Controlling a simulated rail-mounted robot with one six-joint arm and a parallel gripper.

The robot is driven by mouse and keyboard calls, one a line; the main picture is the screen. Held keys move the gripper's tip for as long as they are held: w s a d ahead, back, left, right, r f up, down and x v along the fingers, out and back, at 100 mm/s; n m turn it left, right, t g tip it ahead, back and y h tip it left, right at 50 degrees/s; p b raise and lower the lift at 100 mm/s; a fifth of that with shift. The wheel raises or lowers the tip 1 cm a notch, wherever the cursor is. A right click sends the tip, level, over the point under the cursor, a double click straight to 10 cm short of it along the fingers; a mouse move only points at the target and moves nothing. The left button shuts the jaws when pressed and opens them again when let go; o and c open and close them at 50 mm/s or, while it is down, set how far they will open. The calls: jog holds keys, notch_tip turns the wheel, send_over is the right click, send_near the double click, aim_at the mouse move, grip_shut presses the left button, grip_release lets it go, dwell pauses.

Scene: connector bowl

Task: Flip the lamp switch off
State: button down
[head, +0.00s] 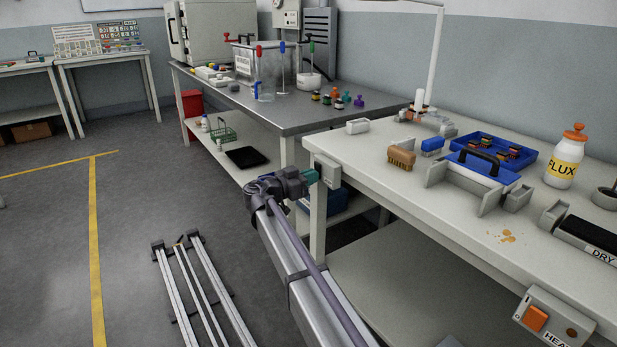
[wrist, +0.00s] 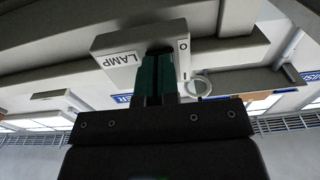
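The lamp switch box (head: 328,170) is a pale grey block on the front corner of the right workbench. In the wrist view the box (wrist: 118,57) shows the word LAMP on the left and the marks O and I on the right. My gripper (head: 312,177) has its teal fingertips right at the box. In the wrist view the gripper (wrist: 158,62) has its two fingers together, with only a thin dark line between them, over the box's face. They hide the switch itself, so I cannot tell its position or whether they touch it.
Open floor (head: 150,215) lies to the left.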

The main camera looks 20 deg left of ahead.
jog(key=v, duration=1.4)
